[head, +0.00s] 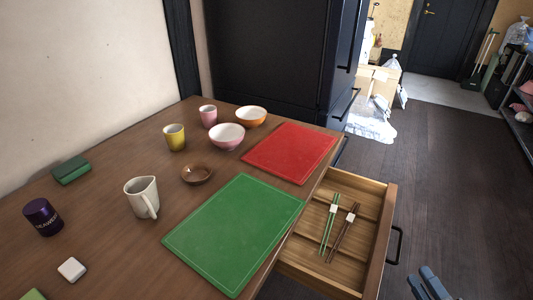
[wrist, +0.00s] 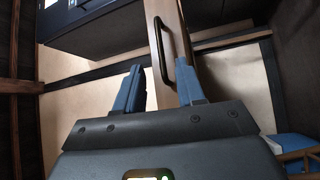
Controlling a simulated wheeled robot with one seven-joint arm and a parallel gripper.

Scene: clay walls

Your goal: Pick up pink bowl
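The pink bowl (head: 227,137) stands upright on the wooden table, white inside and pink outside. It sits between the yellow cup (head: 174,137) and the red board (head: 291,152), in front of the orange bowl (head: 251,117). My gripper (head: 430,285) is at the lower right of the head view, beyond the open drawer and far from the bowl. In the wrist view my gripper (wrist: 161,88) has its two blue fingers apart with nothing held between them. The drawer handle (wrist: 160,50) shows beyond the fingers. The bowl is not in the wrist view.
The open drawer (head: 387,240) holds two pairs of chopsticks and juts out at the table's right. A green board (head: 235,233), brown dish (head: 197,174), cream pitcher (head: 142,197) and pink cup (head: 208,116) stand on the table (head: 95,240). The floor at right is clear.

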